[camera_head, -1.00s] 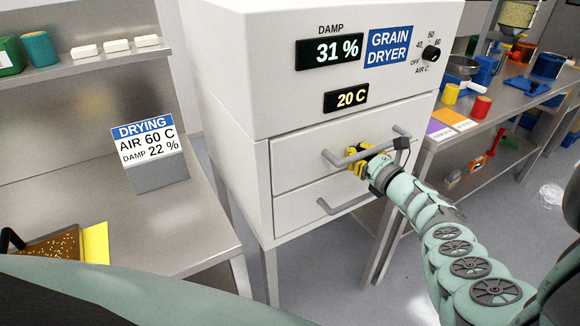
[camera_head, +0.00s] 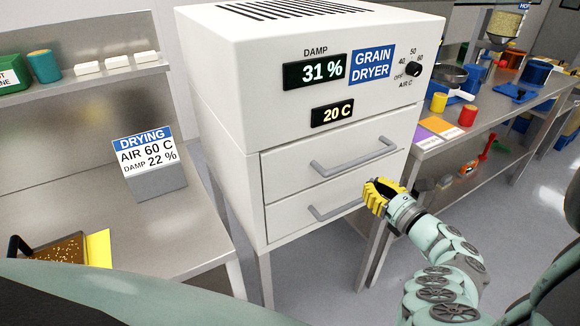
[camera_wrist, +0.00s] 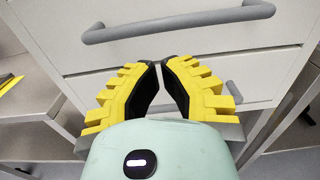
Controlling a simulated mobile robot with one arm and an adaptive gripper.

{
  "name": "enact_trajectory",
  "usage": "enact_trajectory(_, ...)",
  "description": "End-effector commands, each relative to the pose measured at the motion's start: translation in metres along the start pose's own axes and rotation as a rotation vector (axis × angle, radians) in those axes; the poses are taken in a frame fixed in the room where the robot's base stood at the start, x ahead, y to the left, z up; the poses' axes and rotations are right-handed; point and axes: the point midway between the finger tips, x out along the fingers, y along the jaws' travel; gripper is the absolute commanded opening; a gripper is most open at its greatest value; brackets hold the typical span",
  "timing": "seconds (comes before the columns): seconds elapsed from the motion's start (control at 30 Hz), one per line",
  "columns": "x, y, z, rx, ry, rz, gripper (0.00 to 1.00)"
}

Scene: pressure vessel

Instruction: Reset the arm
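My gripper (camera_head: 383,194) has yellow fingers with dark inner pads and is in front of the right side of the grain dryer's drawers. In the wrist view my gripper (camera_wrist: 159,82) shows its two fingers apart with nothing between them. The upper drawer handle (camera_head: 354,160) is a grey bar, clear of the fingers; it also shows in the wrist view (camera_wrist: 180,22). The lower drawer handle (camera_head: 335,208) is partly hidden behind my gripper. Both drawers look closed.
The grain dryer (camera_head: 230,100) reads 31 % damp and 20 C. A drying sign (camera_head: 146,155) and a tray of grain (camera_head: 62,248) stand on the left bench. A bench (camera_head: 470,130) with cups and tools stands at the right. Grey floor shows between.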

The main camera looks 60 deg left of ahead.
Motion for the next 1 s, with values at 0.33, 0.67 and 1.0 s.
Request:
enact_trajectory(0.33,-0.029,-0.001,-0.001,0.001,0.001,-0.005,0.00)
enact_trajectory(0.67,-0.033,-0.002,-0.003,-0.003,0.015,-0.013,0.00)
enact_trajectory(1.0,-0.099,-0.062,-0.099,-0.226,0.507,-0.387,0.00)
